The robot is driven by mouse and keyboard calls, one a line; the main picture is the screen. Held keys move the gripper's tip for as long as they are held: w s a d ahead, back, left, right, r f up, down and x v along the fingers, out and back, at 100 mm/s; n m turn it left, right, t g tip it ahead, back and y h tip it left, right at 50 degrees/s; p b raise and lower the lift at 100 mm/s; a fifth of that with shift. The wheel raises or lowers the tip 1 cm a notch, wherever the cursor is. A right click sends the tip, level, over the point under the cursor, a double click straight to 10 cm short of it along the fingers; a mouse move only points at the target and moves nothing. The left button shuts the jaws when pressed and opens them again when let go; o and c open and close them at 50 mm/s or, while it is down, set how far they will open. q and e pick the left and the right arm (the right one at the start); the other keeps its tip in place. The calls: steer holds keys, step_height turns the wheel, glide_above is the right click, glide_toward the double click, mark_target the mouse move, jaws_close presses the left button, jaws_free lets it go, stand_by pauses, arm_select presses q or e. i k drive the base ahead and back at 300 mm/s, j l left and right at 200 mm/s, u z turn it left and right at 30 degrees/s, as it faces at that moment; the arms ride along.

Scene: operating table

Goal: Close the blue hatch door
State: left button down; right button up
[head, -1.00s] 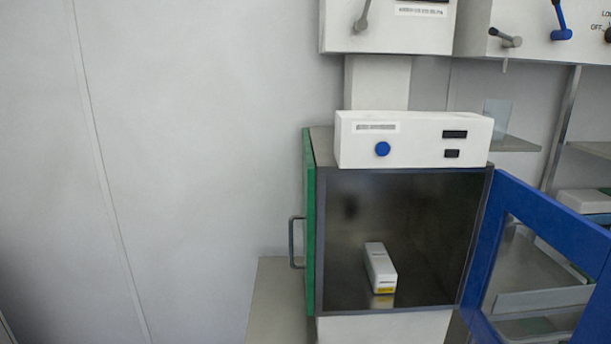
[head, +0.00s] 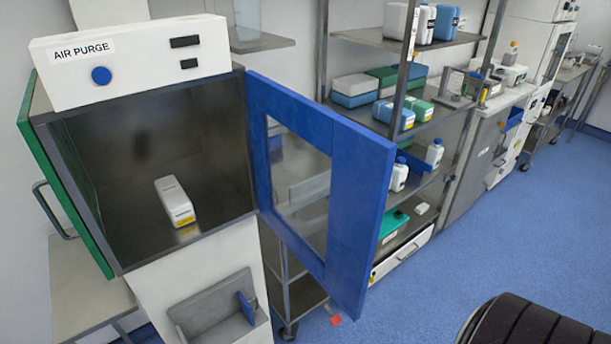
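The blue hatch door (head: 352,185) stands wide open in the head view. It is hinged on the right edge of the hatch chamber (head: 150,150) and swings out toward me. It has a blue frame around a clear window. A white box with a yellow label (head: 174,201) lies on the chamber floor. A green door (head: 62,175) is on the chamber's left side, with a metal handle. Neither of my grippers shows in the head view.
A white AIR PURGE panel (head: 130,62) with a blue button sits on top of the chamber. Shelves with boxes and bottles (head: 405,90) stand behind the door. Blue floor (head: 480,240) is open at the right. A black ribbed object (head: 525,325) is at the lower right.

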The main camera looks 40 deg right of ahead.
mark_target(363, 160)
steer(key=k+l+u, duration=0.1)
steer(key=l+u, duration=0.35)
steer(key=l, duration=1.7)
